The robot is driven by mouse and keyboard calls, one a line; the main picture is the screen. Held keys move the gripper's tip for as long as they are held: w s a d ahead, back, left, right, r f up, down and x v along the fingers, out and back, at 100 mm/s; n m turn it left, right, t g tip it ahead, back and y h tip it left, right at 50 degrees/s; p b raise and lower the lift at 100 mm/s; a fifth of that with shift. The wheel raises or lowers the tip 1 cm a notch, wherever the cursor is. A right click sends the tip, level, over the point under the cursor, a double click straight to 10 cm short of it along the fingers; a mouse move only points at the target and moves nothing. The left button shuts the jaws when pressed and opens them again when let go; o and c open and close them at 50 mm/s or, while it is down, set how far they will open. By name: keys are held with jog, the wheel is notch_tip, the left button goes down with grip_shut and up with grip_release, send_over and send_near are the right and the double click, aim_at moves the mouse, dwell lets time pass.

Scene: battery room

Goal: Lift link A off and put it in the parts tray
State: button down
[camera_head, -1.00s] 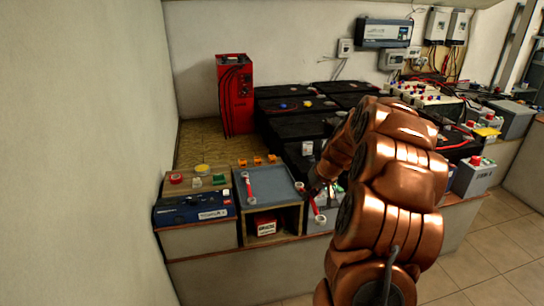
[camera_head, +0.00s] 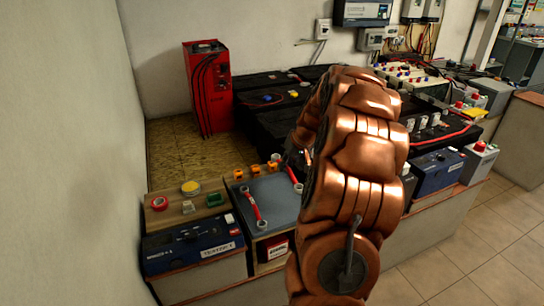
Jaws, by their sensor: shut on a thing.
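A red link (camera_head: 289,173) with pale ring ends shows just left of my arm, at the back right of the grey parts tray (camera_head: 280,211). My gripper (camera_head: 291,160) is shut on this link; its fingers are mostly hidden by my arm. I cannot tell whether the link touches the tray or hangs just above it. A second red link (camera_head: 252,205) with ring ends lies on the left part of the tray. I can read no letter on either link.
A red charger (camera_head: 208,90) stands behind. Black batteries (camera_head: 265,98) fill the back.

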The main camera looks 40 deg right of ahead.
jog(key=shift+w, duration=0.1)
jog(key=shift+w+a+f, duration=0.1)
jog(key=shift+f, duration=0.85)
notch_tip(320, 180, down, 5)
jog(key=shift+r+b, duration=0.1)
jog(key=shift+b, duration=0.65)
jog(key=shift+f+b, duration=0.95)
jog(key=shift+f, duration=0.8)
jog(key=shift+s+f+b, duration=0.2)
jog(key=shift+f+b, duration=0.05)
jog(key=shift+b, duration=0.05)
jog(key=c, duration=0.7)
grip_release()
